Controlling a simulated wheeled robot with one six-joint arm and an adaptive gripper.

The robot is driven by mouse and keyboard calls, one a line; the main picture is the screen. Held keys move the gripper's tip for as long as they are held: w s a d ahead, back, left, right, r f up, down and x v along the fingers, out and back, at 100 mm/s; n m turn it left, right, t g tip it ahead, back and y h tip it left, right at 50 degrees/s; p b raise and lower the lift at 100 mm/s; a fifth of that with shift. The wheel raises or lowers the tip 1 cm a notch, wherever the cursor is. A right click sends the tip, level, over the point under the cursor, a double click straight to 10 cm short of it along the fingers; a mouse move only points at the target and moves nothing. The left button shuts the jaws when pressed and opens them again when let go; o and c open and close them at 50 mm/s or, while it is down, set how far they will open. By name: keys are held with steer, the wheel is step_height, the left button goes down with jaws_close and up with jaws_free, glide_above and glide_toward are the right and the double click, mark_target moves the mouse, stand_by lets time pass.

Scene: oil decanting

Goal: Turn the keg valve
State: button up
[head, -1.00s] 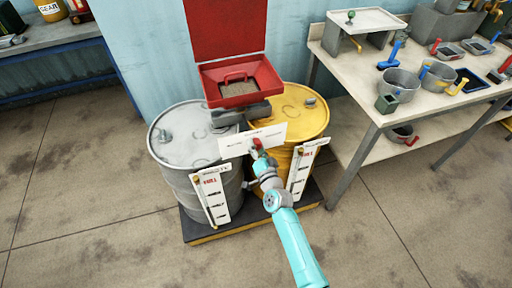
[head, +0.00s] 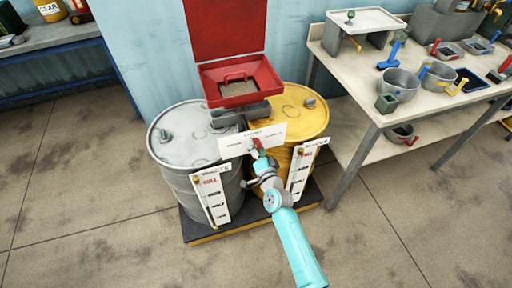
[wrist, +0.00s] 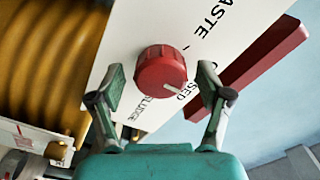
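The keg valve is a round red knob (wrist: 160,72) on a white panel (head: 252,139), in front of a grey drum (head: 180,160) and a yellow drum (head: 300,122). In the wrist view its white pointer mark faces lower right, toward lettering partly read as "CLOSED". "WASTE" and "SLUDGE" also show on the panel. My gripper (wrist: 162,88) is open, with one finger on each side of the knob and a visible gap to it. In the head view my gripper (head: 259,152) is at the panel and partly covers the knob.
An open red box (head: 240,80) stands above the drums. Two white gauge boards (head: 212,198) front them, on a dark platform (head: 250,222). A workbench (head: 430,105) with pots is at right, and a shelf (head: 60,38) at far left. The front floor is clear.

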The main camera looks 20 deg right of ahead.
steer(key=s, duration=1.2)
stand_by(0.3)
steer(key=shift+s, duration=0.1)
stand_by(0.5)
